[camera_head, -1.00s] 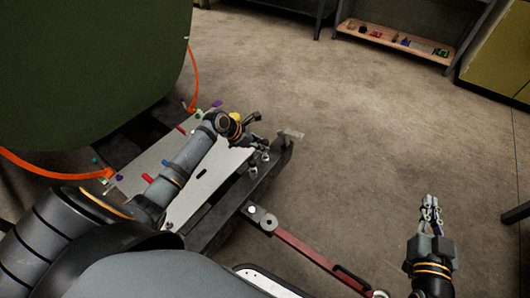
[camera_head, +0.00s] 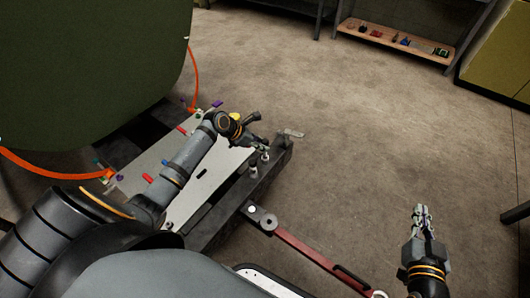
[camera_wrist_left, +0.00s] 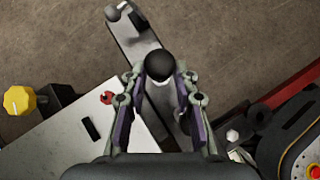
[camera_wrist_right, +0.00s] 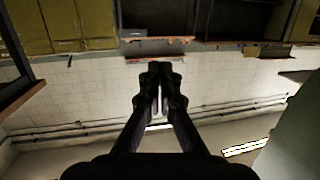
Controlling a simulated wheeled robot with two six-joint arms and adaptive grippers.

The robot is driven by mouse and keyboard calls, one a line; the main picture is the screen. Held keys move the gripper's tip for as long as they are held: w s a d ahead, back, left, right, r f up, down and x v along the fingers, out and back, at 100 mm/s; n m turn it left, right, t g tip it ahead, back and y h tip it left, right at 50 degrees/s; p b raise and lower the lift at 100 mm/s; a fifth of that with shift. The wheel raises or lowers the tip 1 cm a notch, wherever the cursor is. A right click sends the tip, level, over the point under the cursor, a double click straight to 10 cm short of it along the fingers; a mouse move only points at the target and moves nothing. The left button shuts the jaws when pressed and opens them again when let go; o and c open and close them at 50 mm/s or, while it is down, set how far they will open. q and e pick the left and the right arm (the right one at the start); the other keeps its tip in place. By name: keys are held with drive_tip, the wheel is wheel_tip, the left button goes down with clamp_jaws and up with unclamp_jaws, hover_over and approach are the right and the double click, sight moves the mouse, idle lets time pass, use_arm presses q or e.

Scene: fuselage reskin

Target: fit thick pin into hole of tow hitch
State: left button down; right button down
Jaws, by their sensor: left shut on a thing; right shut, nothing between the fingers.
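My left gripper (camera_head: 262,146) is shut on a pin with a round black head (camera_wrist_left: 159,65), over the grey beam (camera_head: 222,217). Its pale shaft shows below the head between the fingers in the left wrist view; its lower end is hidden. I cannot tell whether the pin is in a hole. A grey hitch piece with a round eye (camera_head: 267,221) joins the beam's side to a red bar (camera_head: 308,255). It shows at the right of the left wrist view (camera_wrist_left: 258,115). My right gripper (camera_head: 422,216) is shut and empty, above the floor at right; its fingers also show in its wrist view (camera_wrist_right: 158,92).
A white panel (camera_head: 203,172) with coloured pegs lies left of the beam. A yellow knob (camera_wrist_left: 19,100) stands beside it. A dark green body (camera_head: 90,70) with orange hoses fills the upper left. Open floor (camera_head: 370,140) lies to the right.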

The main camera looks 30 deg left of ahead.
use_arm(q)
drive_tip(key=shift+r+p, duration=0.85)
drive_tip(key=shift+p, duration=0.35)
use_arm(e)
drive_tip(key=s+a+f+g, duration=0.1)
drive_tip(key=s+f+g, duration=0.9)
drive_tip(key=s+f, duration=0.5)
drive_tip(key=shift+a+f, duration=0.2)
drive_tip(key=shift+f, duration=1.25)
idle(3.3)
